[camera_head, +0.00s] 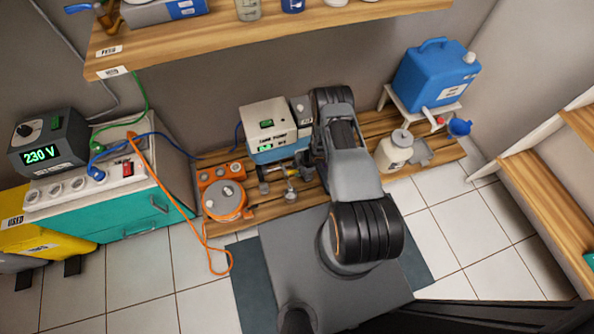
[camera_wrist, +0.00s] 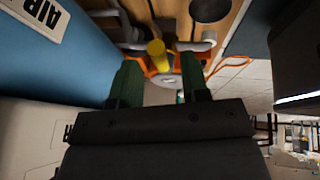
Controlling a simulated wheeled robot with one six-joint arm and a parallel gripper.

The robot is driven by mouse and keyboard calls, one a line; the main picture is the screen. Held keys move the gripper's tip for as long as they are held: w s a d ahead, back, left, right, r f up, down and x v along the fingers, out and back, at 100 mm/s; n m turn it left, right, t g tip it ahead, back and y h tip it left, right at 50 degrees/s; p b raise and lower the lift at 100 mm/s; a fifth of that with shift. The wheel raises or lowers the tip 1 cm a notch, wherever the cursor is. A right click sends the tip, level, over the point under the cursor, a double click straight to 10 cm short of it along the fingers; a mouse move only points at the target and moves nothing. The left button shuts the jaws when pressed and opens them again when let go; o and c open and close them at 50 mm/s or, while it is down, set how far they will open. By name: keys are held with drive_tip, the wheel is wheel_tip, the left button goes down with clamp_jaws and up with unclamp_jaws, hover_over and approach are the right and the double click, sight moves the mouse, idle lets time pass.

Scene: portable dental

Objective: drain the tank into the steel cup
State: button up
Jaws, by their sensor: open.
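The blue tank (camera_head: 278,152) sits under a white-topped pump unit on the wooden bench. In the wrist view the tank (camera_wrist: 75,65) fills the left side and bears an "AIR" label. Small fittings with a yellow knob (camera_head: 264,187) are at its front; the yellow knob (camera_wrist: 157,53) also shows in the wrist view. My gripper (camera_wrist: 160,68) is open, its two dark green fingers on either side of the knob in that picture. I cannot tell whether they touch it. In the head view my arm hides the gripper. I cannot identify the steel cup with certainty.
A cream bottle (camera_head: 396,151) and a blue jug (camera_head: 432,75) on a stand are to the right. A wooden shelf (camera_head: 250,35) overhangs the bench (camera_head: 245,226).

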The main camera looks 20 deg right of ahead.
drive_tip(key=shift+w+a+f, duration=0.1)
drive_tip(key=shift+a+f, duration=0.1)
drive_tip(key=shift+f, duration=0.25)
drive_tip(key=shift+c, duration=0.3)
clamp_jaws()
